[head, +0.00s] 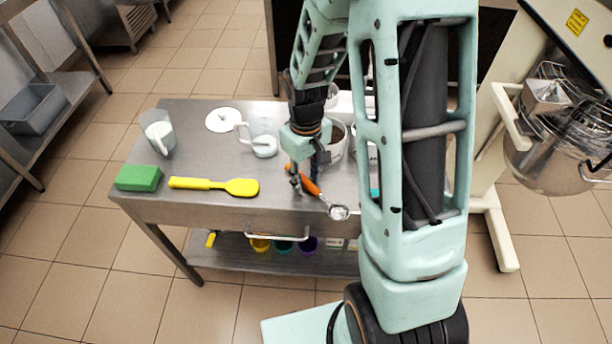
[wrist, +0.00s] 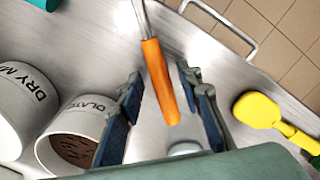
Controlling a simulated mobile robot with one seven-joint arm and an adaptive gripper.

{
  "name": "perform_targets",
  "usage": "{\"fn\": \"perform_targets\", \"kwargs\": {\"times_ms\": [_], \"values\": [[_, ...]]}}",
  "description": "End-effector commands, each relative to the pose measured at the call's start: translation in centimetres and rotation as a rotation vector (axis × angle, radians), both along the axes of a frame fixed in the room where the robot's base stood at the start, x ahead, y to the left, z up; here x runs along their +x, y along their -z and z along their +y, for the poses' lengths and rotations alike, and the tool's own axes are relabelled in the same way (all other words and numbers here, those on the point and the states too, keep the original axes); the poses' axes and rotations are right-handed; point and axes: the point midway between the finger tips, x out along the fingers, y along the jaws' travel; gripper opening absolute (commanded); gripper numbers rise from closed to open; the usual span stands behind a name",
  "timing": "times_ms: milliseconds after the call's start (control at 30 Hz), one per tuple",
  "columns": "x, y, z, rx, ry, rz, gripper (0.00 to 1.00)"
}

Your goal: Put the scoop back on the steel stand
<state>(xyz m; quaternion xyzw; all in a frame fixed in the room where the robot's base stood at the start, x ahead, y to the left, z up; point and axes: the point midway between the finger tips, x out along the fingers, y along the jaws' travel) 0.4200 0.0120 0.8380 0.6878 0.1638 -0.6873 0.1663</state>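The scoop has an orange handle (head: 310,184) and a round metal bowl (head: 339,212) at the front edge of the steel table (head: 215,218). I cannot tell whether it rests on the top or how far its bowl overhangs. In the wrist view the orange handle (wrist: 159,82) runs between the fingers of my gripper (wrist: 160,85), with a gap on each side. My gripper is open and also shows in the head view (head: 305,176), low over the table. I can make out no steel stand apart from the table; my arm hides the table's right part.
A yellow spatula (head: 215,186), green block (head: 138,177), clear jugs (head: 264,141) and white lid (head: 223,119) lie to the left. White labelled tubs (wrist: 88,122) stand close by my gripper, one with brown contents. A mixer bowl (head: 548,165) stands at right.

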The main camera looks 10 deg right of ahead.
Motion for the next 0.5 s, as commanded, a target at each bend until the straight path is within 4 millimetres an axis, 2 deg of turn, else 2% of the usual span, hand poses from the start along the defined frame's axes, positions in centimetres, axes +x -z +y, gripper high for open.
{"fn": "perform_targets", "kwargs": {"times_ms": [500], "values": [[0.1,-10.0,0.0,0.0,0.0,-0.006,0.33]]}}
